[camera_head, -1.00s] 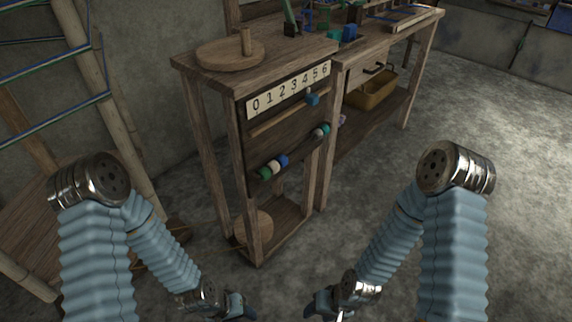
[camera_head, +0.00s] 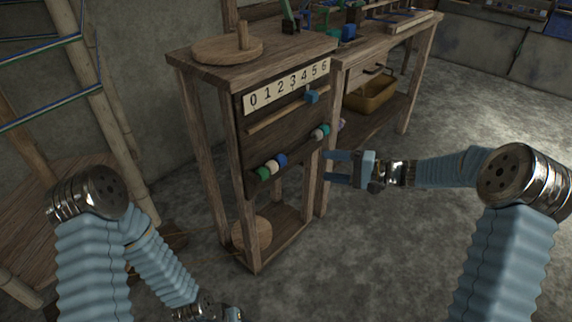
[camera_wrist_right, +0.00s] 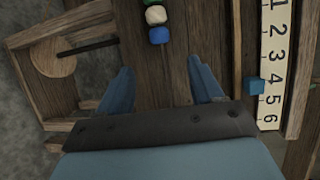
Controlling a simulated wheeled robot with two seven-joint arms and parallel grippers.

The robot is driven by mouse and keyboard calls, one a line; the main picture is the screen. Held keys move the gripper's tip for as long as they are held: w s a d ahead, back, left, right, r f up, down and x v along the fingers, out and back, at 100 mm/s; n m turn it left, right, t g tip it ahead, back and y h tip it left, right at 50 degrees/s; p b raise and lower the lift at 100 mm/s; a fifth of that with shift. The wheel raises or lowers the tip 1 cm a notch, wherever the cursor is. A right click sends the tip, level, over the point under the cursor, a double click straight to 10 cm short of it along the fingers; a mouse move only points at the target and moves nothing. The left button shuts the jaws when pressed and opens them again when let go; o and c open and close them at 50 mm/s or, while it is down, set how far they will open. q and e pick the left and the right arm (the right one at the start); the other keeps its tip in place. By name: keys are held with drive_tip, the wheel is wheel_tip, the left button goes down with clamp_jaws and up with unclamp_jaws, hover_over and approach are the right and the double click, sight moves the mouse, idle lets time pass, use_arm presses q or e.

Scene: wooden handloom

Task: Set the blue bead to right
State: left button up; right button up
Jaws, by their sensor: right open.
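The blue bead (camera_head: 281,159) sits on a rod on the front of the wooden cabinet, at the right end of a group with a white bead (camera_head: 272,167) and a green bead (camera_head: 262,173). The right wrist view shows the blue bead (camera_wrist_right: 158,36) too, ahead of the gap between my fingers and apart from them. My right gripper (camera_head: 328,168) is open and empty, to the right of the blue bead in the head view. My left gripper (camera_head: 234,313) is barely visible at the bottom edge; its fingers are mostly cut off.
A white bead (camera_head: 317,134) and a teal bead (camera_head: 325,130) sit further right along the rod. Above is a number strip (camera_head: 289,86) with a blue slider (camera_head: 311,96) near its high end. A wooden workbench (camera_head: 385,40) stands to the right, with a bin (camera_head: 370,95) beneath.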

sight(286, 160)
drive_tip(key=p+x, duration=0.1)
drive_tip(key=x, duration=1.2)
drive_tip(key=shift+a+f+p, duration=0.15)
drive_tip(key=shift+a+p, duration=0.1)
drive_tip(key=shift+p, duration=0.1)
drive_tip(key=shift+c, duration=0.4)
clamp_jaws()
